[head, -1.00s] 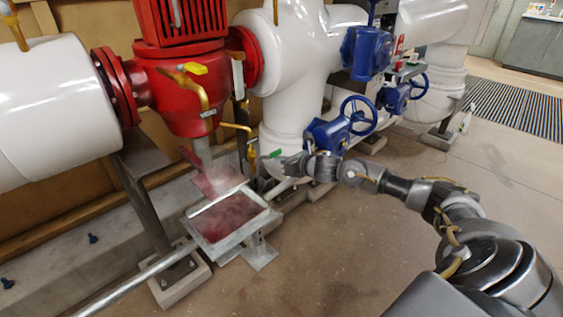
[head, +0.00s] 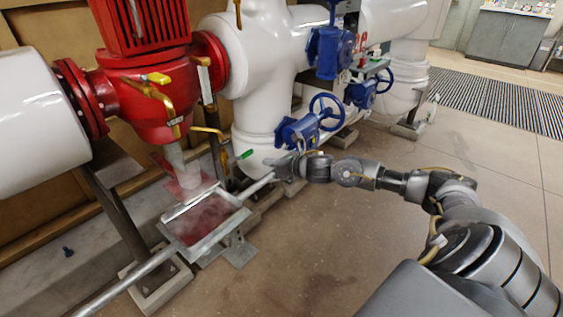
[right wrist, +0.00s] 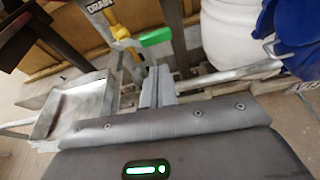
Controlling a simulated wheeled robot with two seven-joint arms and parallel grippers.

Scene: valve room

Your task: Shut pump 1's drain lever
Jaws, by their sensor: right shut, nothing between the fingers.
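The drain lever has a green grip (head: 246,155) and shows in the head view right of a thin brass pipe (head: 207,129). My right gripper (head: 277,161) is a little right of the grip in the head view. My left gripper is out of view.
The red pump (head: 140,95) has a yellow-handled brass valve (head: 158,78). Mist hangs below it over a metal tray (head: 236,216) with reddish contents. White pipes (head: 255,70) and blue handwheel valves (head: 327,110) stand behind my arm. The floor (head: 330,240) in front is clear.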

